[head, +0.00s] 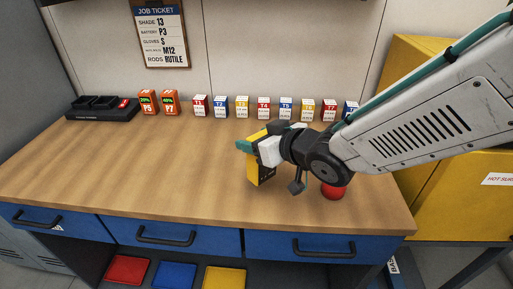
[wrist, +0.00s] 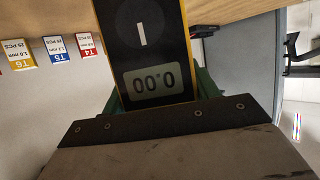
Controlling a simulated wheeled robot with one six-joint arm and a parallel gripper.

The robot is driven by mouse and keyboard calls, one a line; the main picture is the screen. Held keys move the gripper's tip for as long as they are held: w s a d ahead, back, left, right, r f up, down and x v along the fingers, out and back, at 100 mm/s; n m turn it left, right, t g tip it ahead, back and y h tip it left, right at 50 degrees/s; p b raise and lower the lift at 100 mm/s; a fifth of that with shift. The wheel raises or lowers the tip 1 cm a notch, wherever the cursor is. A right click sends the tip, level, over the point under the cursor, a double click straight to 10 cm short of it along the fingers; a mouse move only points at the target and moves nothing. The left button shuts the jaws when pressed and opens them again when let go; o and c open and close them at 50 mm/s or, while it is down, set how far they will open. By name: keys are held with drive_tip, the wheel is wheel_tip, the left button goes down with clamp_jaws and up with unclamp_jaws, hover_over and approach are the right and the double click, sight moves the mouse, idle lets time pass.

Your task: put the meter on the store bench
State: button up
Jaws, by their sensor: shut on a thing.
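The yellow and black meter (head: 266,175) is in my gripper (head: 254,146), over the right half of the wooden-topped bench (head: 130,165). My gripper's green fingers are shut on it. The meter looks roughly upright; I cannot tell whether its lower end touches the bench top. In the wrist view the meter (wrist: 147,50) fills the middle between the fingers, its display reading 0.00 upside down. My gripper and arm hide part of the meter in the head view.
A red round object (head: 333,192) stands on the bench under my arm, partly hidden. Several small labelled boxes (head: 242,107), two orange batteries (head: 148,102) and a black charger (head: 100,108) line the back. The left and middle bench top is clear. A yellow cabinet (head: 455,195) stands right.

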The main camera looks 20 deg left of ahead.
drive_tip(key=f, duration=0.3)
drive_tip(key=shift+w+d, duration=0.1)
drive_tip(key=shift+d, duration=0.15)
drive_tip(key=shift+a+f, duration=0.2)
drive_tip(key=shift+f, duration=0.1)
drive_tip(key=shift+f, duration=0.15)
drive_tip(key=o, duration=1.2)
